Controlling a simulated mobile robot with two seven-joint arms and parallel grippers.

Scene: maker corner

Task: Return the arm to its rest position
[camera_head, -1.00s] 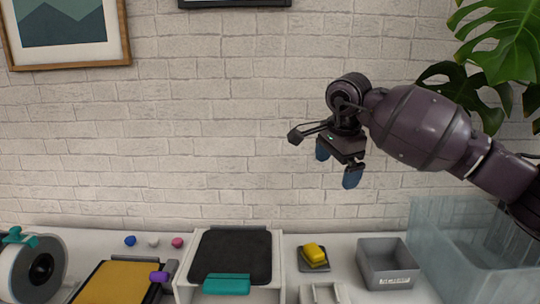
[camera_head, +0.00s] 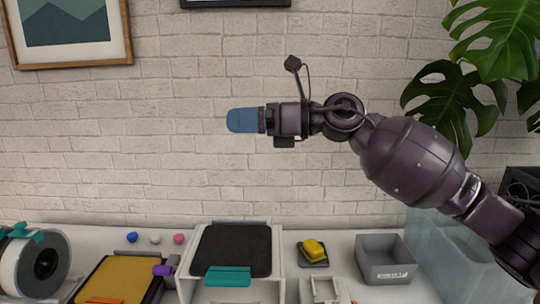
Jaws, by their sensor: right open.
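My right arm comes in from the right side of the head view. My right gripper (camera_head: 243,120) is raised in front of the brick wall, well above the table. It points to the left, with its blue fingertips seen side-on, one hiding the other. The gripper is open and nothing shows in it. My left gripper is not in view.
Below on the table (camera_head: 345,270) stand a white machine with a black plate (camera_head: 232,250), a yellow block (camera_head: 314,249) on a dark pad, a grey bin (camera_head: 386,262), a clear box (camera_head: 450,250), a yellow-topped board (camera_head: 122,281) and a spool (camera_head: 40,266). A plant (camera_head: 450,95) hangs at the upper right.

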